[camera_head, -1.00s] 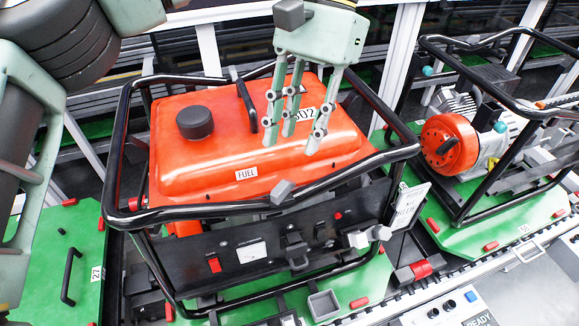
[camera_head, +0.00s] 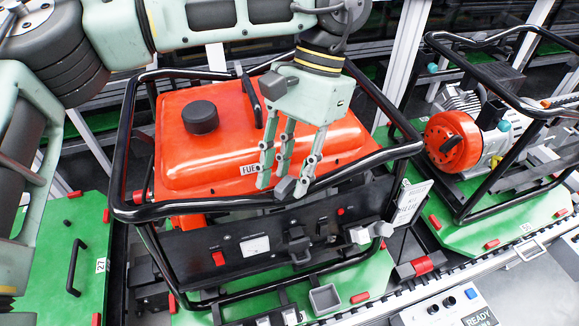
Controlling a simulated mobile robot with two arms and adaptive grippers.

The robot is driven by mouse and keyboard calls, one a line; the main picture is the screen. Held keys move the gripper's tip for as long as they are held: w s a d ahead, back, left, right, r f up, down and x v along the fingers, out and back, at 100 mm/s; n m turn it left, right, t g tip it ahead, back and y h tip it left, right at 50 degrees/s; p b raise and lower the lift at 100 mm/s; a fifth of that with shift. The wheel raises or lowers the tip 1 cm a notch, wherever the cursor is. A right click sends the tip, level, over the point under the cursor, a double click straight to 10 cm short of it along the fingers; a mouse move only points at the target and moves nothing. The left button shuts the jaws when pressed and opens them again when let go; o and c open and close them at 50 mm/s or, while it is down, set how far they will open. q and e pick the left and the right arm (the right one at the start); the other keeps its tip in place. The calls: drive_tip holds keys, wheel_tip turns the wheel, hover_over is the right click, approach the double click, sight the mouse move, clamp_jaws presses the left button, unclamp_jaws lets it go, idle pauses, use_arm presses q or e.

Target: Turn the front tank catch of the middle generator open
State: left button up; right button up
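The middle generator (camera_head: 215,150) has an orange fuel tank with a black cap (camera_head: 200,117), inside a black tube frame. A small grey block at the tank's front edge, by the front frame tube, looks like the front tank catch (camera_head: 284,188). My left gripper (camera_head: 280,186) hangs over the front right of the tank, pointing down. Its three pale green fingers are spread apart with nothing between them. The fingertips are right around the catch in the picture; I cannot tell whether they touch it. They partly cover the FUEL label.
The frame's front tube (camera_head: 170,212) runs close to the fingers. Below it is the black control panel (camera_head: 210,245) with a red switch and a meter. A red-ended machine (camera_head: 455,140) in another frame stands right. A green pallet (camera_head: 85,215) with a black handle lies left.

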use_arm(q)
drive_tip(key=shift+c, duration=0.3)
clamp_jaws()
drive_tip(key=shift+s+d+f+m+y+b, duration=0.15)
drive_tip(key=shift+m+y+b, duration=0.25)
drive_tip(key=shift+m, duration=0.6)
drive_tip(key=shift+r+m+t+p, duration=0.35)
drive_tip(key=shift+m+t, duration=0.15)
drive_tip(key=shift+m, duration=0.5)
drive_tip(key=shift+f+m, duration=0.15)
drive_tip(key=shift+m, duration=0.15)
drive_tip(key=shift+y, duration=0.3)
drive_tip(key=shift+o, duration=0.3)
unclamp_jaws()
